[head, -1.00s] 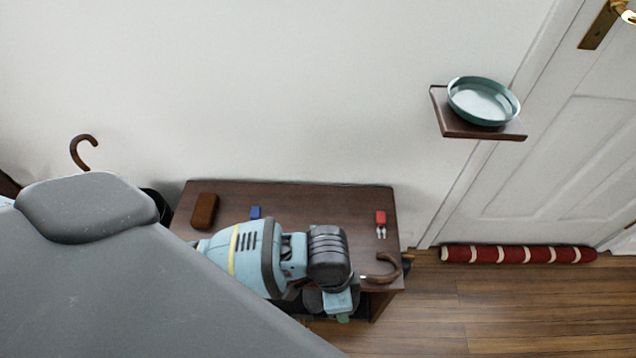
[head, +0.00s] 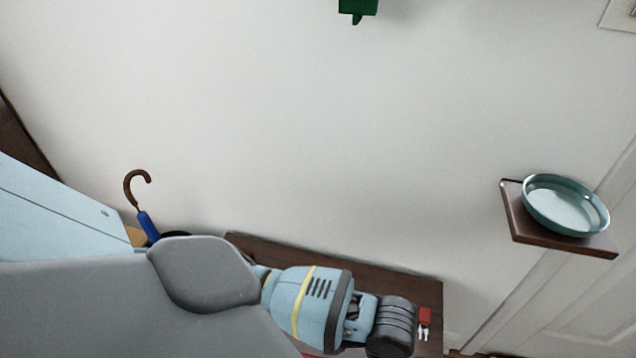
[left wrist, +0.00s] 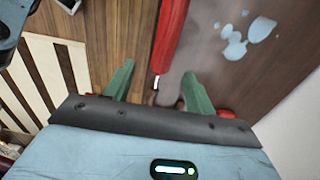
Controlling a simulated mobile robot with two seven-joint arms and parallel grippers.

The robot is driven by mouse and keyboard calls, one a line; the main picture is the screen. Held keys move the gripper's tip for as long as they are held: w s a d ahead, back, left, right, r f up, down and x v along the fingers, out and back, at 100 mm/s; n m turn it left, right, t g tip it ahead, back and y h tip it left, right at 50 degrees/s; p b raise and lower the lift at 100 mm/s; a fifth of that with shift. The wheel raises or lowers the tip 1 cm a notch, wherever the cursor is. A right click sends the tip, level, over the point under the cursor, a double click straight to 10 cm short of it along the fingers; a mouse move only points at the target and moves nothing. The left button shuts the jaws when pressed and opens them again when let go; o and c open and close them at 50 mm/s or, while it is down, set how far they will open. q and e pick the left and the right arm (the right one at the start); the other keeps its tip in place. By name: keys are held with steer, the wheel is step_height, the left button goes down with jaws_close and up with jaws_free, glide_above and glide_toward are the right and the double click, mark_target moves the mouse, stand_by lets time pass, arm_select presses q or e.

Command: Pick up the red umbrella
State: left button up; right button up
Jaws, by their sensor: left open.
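The red umbrella (left wrist: 170,38) shows in the left wrist view as a long red shaft running down from the top edge. Its narrow lower end with a pale tip lies in line with the gap between my left gripper's (left wrist: 160,78) green fingers. The fingers are apart, and I see no contact with the umbrella. In the head view my left arm reaches over the small table and its gripper is hidden below the bottom edge. My right gripper is in neither view.
A dark wooden table (head: 330,262) stands against the wall, with a red-tagged key set (head: 425,317) on it. A blue umbrella (head: 148,226) with a brown hooked handle stands at left. A wall shelf (head: 518,225) holds a teal dish (head: 565,228).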

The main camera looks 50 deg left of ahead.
arm_select(q)
step_height(320, 180, down, 5)
steer(key=shift+w+f+b, duration=0.1)
steer(key=shift+b, duration=0.95)
steer(key=shift+c, duration=0.6)
steer(key=c, duration=1)
steer(key=shift+c, duration=0.2)
